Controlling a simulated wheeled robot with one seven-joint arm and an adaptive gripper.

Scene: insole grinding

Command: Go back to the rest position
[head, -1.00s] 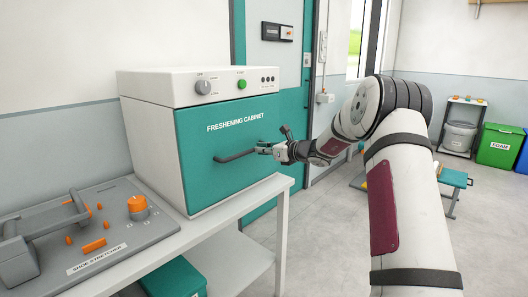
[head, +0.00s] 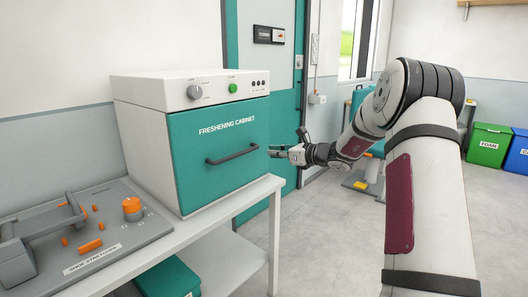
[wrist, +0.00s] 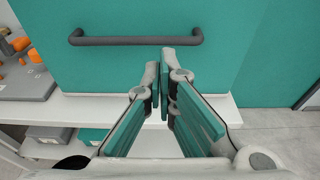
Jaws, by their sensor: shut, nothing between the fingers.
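My gripper (head: 274,151) is shut and empty, just right of the dark handle (head: 232,156) of the freshening cabinet (head: 190,150) in the head view. The cabinet's teal door is closed. In the wrist view the fingers of my gripper (wrist: 165,85) are together in front of the teal door, and the handle (wrist: 136,40) lies beyond the fingertips, apart from them as far as I can tell.
The cabinet stands on a white table (head: 262,190) with a grey shoe stretcher (head: 85,235) at the left. A teal box (head: 168,279) sits below. A green foam bin (head: 488,145) is at the far right. The floor right of the table is open.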

